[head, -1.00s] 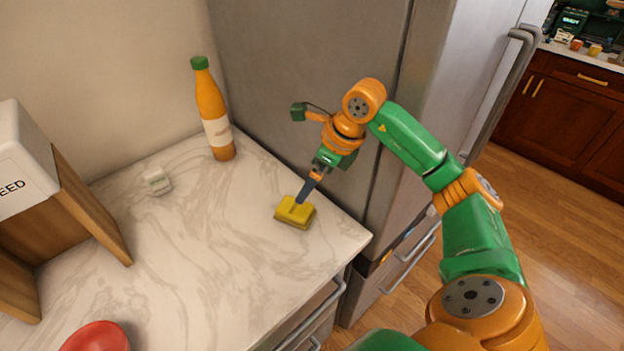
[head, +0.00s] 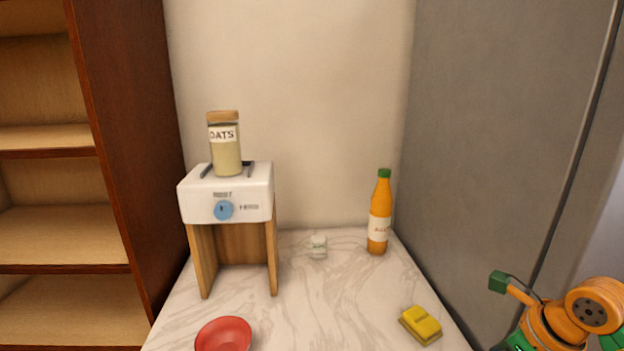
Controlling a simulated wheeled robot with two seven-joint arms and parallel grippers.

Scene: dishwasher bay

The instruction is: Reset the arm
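My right arm (head: 555,325) shows at the lower right corner of the head view, in front of the fridge. Its gripper fingers are below the frame edge, so their state is hidden. The yellow sponge (head: 421,323) lies on the marble counter (head: 300,318) near its right edge, apart from the visible part of the arm. My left arm and gripper are not in view.
A red bowl (head: 224,335) sits at the counter's front left. An orange bottle (head: 380,213) and a small white container (head: 319,246) stand at the back. A white toaster (head: 228,195) on a wooden stand carries an oats jar (head: 226,145). Fridge (head: 500,130) right, shelves (head: 60,235) left.

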